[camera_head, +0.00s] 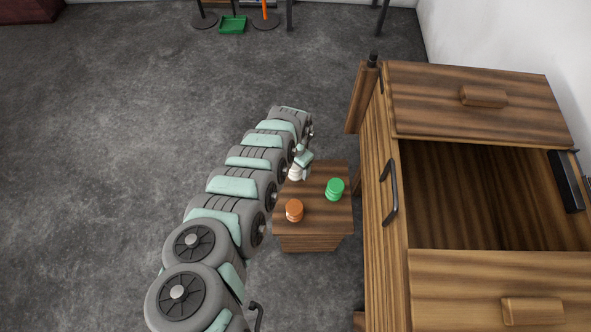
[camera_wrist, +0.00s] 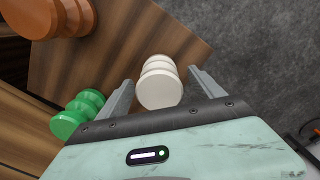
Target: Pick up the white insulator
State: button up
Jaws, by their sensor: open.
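The white insulator (camera_wrist: 159,84) is a ribbed, rounded piece on the small wooden table (camera_head: 313,222). In the wrist view it lies between the two grey fingers of my gripper (camera_wrist: 161,76), with a gap visible on each side. My gripper is open and holds nothing. In the head view my gripper (camera_head: 301,164) is over the table's back left part, and the white insulator (camera_head: 295,175) shows partly beneath it. How deep the fingers reach around it I cannot tell.
An orange insulator (camera_head: 294,210) stands at the table's front left, and a green insulator (camera_head: 335,188) on its right side. A large wooden cabinet (camera_head: 390,255) with an open top compartment stands close to the right. A green tray (camera_head: 232,25) lies on the far floor.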

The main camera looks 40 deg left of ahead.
notch_tip(320, 180, down, 3)
jog(key=shift+s+f+b, duration=0.1)
jog(key=shift+s+b, duration=0.05)
jog(key=shift+b, duration=0.5)
jog(key=shift+r, duration=0.2)
grip_shut()
